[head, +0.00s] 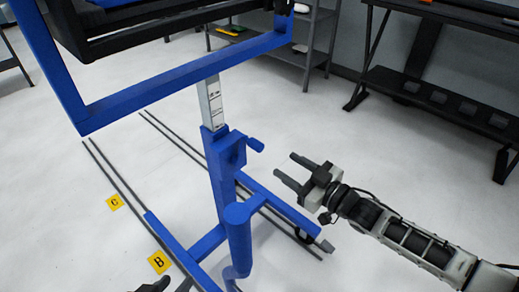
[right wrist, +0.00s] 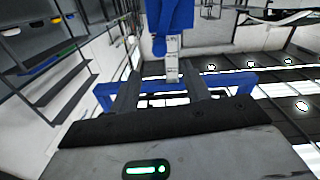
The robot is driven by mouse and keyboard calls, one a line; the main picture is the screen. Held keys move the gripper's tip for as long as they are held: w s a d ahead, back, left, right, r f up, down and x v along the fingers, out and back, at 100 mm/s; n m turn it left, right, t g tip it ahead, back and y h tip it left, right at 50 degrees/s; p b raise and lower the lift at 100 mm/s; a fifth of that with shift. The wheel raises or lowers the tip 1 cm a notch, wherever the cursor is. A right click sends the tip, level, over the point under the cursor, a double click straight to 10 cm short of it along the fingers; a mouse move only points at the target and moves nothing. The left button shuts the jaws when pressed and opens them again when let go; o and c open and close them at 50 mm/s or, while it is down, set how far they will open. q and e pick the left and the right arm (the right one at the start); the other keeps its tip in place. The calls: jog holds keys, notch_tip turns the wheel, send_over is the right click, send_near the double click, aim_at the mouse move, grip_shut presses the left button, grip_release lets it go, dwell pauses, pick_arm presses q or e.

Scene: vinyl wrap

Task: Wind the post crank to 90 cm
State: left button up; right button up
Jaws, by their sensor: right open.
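The blue stand has an upright post (head: 222,178) with a white marked scale (head: 211,103) rising from its sleeve; the markings are too small to read. A blue crank (head: 254,145) sticks out from the right side of the sleeve. My right gripper (head: 286,165) is open and empty, to the right of and a little below the crank, apart from it. The right wrist view is upside down; the crank (right wrist: 158,46) and the scale (right wrist: 172,60) show between and beyond the open fingers. Only a dark tip of my left gripper (head: 154,285) shows at the bottom edge.
A blue upper frame (head: 180,80) carries a dark load above the post. The stand's blue feet (head: 282,208) spread over the white floor. Yellow markers B (head: 159,262) and C (head: 114,203) lie at left. A dark shelf unit (head: 435,90) stands at back right.

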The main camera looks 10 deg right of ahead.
aim_at(262, 149)
jog(key=b+x, duration=0.2)
jog(key=x, duration=0.8)
jog(key=shift+w+a, duration=0.15)
jog(key=shift+w, duration=0.05)
grip_shut()
